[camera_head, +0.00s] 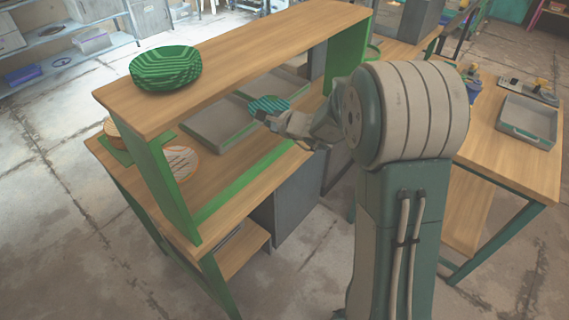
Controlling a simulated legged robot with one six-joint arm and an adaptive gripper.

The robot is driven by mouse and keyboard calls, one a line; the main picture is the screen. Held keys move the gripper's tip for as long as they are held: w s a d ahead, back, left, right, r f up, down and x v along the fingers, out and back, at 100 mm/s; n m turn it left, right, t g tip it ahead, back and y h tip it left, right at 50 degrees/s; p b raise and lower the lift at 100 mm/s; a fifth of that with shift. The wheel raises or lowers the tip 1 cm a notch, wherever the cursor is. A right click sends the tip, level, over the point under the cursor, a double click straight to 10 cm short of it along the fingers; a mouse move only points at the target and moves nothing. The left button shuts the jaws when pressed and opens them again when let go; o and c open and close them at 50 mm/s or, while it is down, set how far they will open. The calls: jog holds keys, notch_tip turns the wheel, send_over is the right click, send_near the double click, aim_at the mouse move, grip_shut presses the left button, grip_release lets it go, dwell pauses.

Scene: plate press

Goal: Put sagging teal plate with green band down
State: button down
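A teal striped plate (269,104) is at the end of my gripper (264,116), under the upper shelf of the workbench and near the flat grey panels. My gripper seems shut on the plate's near edge. The fingertips are small in this view and partly merge with the plate. The plate looks tilted, and a gap below it cannot be made out. Its green band is too small to tell apart.
A green striped round object (165,68) sits on the upper wooden shelf (255,45). Green uprights bound the opening. A grey tray (527,118) stands on the right table.

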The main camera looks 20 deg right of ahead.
jog(key=s+d+f, duration=0.4)
jog(key=s+f, duration=0.4)
jog(key=f, duration=0.3)
jog(key=shift+d, duration=0.2)
jog(key=shift+s+f, duration=0.1)
jog(key=shift+f, duration=0.45)
jog(key=c, duration=0.8)
grip_release()
